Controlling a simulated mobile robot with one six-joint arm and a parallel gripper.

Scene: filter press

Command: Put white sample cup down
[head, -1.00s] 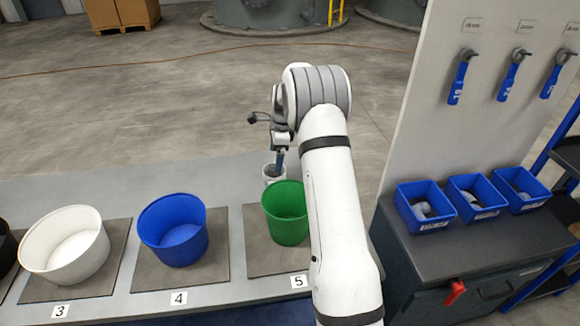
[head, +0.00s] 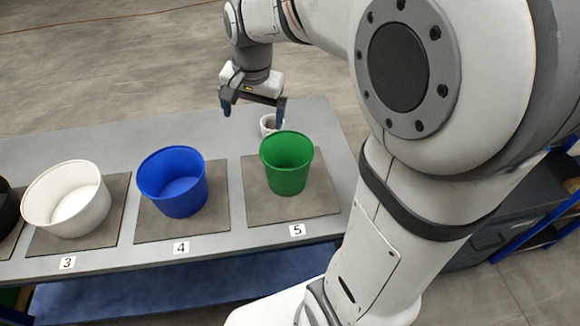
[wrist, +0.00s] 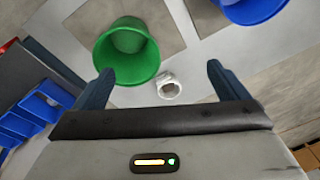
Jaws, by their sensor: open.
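The white sample cup (head: 268,125) stands upright on the grey table, just behind the green bucket on the mat marked 5. In the wrist view the cup (wrist: 169,85) shows between and beyond my fingertips, touching neither. My gripper (head: 254,108) is open and empty, above the table near the cup. The wrist view shows its two blue fingers (wrist: 160,80) spread wide. In the head view the green bucket hides part of the cup.
The green bucket (head: 287,165) is close in front of the cup. A blue bucket (head: 172,183) and a white bucket (head: 67,207) stand on mats to the left. The table top (head: 130,138) behind the buckets is clear. Blue bins (wrist: 38,105) show left in the wrist view.

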